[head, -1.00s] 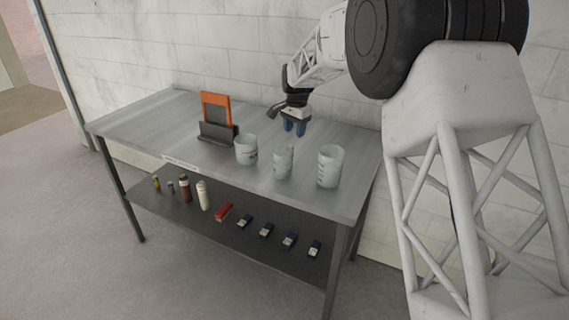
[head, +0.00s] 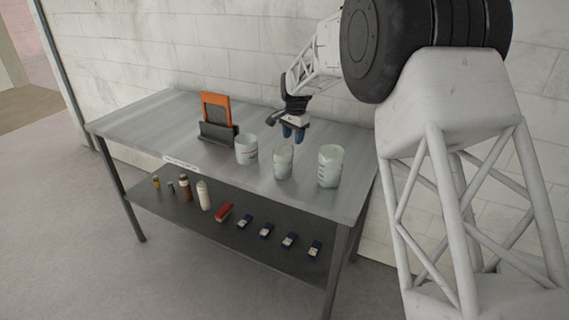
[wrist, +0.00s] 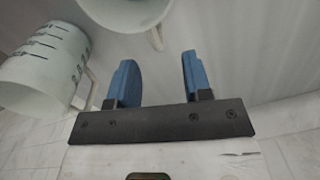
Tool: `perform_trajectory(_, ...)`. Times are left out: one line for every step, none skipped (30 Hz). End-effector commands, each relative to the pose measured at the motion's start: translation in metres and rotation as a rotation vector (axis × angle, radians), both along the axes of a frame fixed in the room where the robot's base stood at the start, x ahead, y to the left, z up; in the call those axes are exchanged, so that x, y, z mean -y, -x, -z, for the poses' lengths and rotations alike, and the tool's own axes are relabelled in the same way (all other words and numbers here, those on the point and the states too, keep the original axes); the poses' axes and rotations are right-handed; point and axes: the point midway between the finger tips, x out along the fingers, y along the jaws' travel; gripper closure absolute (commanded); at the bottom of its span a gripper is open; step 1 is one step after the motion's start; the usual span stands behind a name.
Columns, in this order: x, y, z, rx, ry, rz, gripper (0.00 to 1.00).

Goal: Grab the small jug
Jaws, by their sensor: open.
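Three pale translucent jugs stand on the metal table. The middle one (head: 283,163) looks the smallest, and I take it as the small jug. It appears to be the jug at the top of the wrist view (wrist: 122,12), with its handle pointing toward my fingers. My gripper (head: 293,134) is behind it, on the wall side, above the tabletop. In the wrist view my two blue fingers (wrist: 158,62) are apart with nothing between them. The handle is just beyond the fingertips, and I see no contact.
The taller marked jug (head: 330,167) stands to the right and shows close by at left in the wrist view (wrist: 45,68). Another jug (head: 246,150) and a dark holder with an orange frame (head: 217,120) stand left. Bottles and small items lie on the lower shelf (head: 190,215).

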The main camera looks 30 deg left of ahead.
Motion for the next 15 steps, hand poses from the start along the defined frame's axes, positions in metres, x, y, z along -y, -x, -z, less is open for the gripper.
perform_trajectory(0.0,0.0,0.0,0.0,0.0,0.0,0.55)
perform_trajectory(0.0,0.0,0.0,0.0,0.0,0.0,0.55)
perform_trajectory(0.0,0.0,0.0,0.0,0.0,0.0,0.55)
perform_trajectory(0.0,0.0,0.001,0.0,0.0,0.0,0.55)
perform_trajectory(0.0,0.0,0.001,0.0,0.001,0.0,0.55)
perform_trajectory(0.0,0.0,0.002,0.0,0.001,0.0,0.55)
perform_trajectory(0.0,0.0,0.004,-0.001,0.001,0.0,0.55)
perform_trajectory(0.0,0.0,0.006,-0.001,0.001,0.0,0.55)
perform_trajectory(0.0,0.001,0.009,-0.001,0.001,0.0,0.55)
perform_trajectory(0.0,0.001,0.011,-0.001,0.002,0.0,0.55)
perform_trajectory(0.0,0.001,0.014,-0.002,0.001,0.0,0.55)
perform_trajectory(0.0,0.002,0.019,-0.003,0.002,0.0,0.55)
perform_trajectory(0.0,0.002,0.022,-0.003,0.002,0.0,0.55)
perform_trajectory(0.0,0.002,0.026,-0.003,0.002,0.0,0.55)
perform_trajectory(0.0,0.002,0.031,-0.002,0.001,0.0,0.55)
